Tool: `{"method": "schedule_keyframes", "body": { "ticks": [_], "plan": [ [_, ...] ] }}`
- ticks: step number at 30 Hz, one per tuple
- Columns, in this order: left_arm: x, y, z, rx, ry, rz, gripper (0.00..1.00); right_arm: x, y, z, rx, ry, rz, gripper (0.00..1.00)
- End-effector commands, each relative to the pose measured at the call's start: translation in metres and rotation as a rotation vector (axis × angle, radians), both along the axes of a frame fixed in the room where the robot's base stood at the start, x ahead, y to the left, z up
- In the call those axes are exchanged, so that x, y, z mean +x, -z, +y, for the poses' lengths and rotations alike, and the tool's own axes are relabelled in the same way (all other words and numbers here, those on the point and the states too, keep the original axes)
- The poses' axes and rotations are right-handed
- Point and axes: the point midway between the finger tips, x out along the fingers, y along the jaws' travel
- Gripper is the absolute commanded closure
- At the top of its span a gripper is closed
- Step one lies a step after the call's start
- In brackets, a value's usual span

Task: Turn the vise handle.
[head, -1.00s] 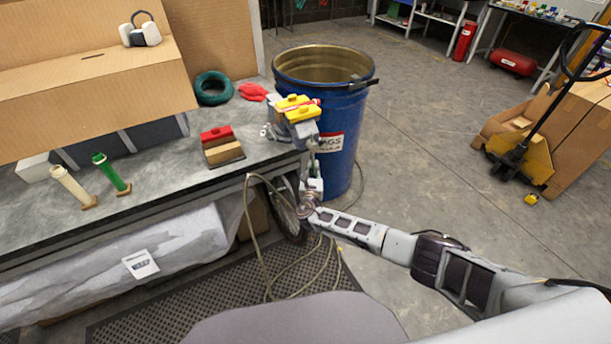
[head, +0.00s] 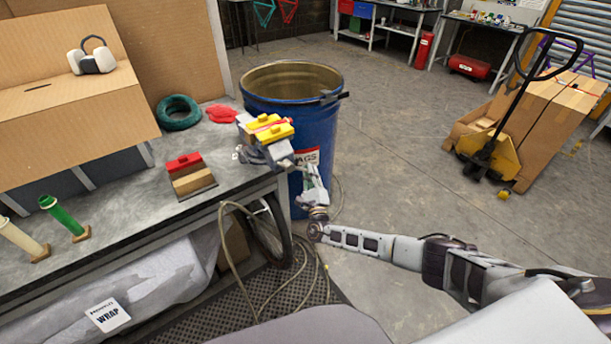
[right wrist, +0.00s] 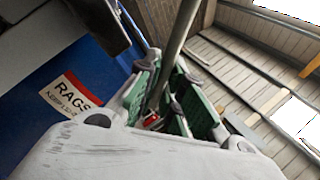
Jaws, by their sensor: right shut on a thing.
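The vise (head: 278,149) is a grey body with yellow jaw covers (head: 270,129) at the right corner of the bench; a thin red piece shows between the covers. My right gripper (head: 306,167) is beside the vise's near right side, in front of the blue drum. In the right wrist view, a bare metal bar, the vise handle (right wrist: 180,38), runs down between the green-padded fingers of my right gripper (right wrist: 168,88). They are shut on it. In the head view the handle is mostly hidden by the gripper. My left gripper is not in view.
The blue drum (head: 316,130) labelled RAGS stands close behind the gripper. The bench (head: 130,215) holds a red-and-tan block (head: 190,175), a green hose coil (head: 179,112) and a red cloth (head: 221,113). A cable hangs below. Floor to the right is clear up to a pallet truck (head: 490,155).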

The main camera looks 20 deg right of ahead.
Motion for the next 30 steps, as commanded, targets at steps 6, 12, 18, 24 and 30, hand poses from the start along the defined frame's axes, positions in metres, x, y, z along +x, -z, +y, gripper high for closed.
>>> {"method": "schedule_keyframes", "body": {
  "ticks": [6, 12, 18, 24, 30],
  "plan": [
    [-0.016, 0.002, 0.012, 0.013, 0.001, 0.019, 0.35, -0.003, 0.000, -0.008, -0.047, 0.009, -0.009, 1.00],
    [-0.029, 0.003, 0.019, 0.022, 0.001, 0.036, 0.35, -0.003, 0.000, -0.009, -0.051, 0.010, -0.010, 1.00],
    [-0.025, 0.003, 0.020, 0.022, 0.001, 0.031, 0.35, -0.003, -0.001, -0.009, -0.050, 0.010, -0.011, 0.87],
    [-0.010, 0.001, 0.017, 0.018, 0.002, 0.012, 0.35, -0.002, -0.003, -0.007, -0.046, 0.006, -0.013, 0.68],
    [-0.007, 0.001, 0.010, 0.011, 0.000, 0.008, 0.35, -0.001, -0.004, -0.005, -0.044, 0.004, -0.014, 0.68]
  ]
}}
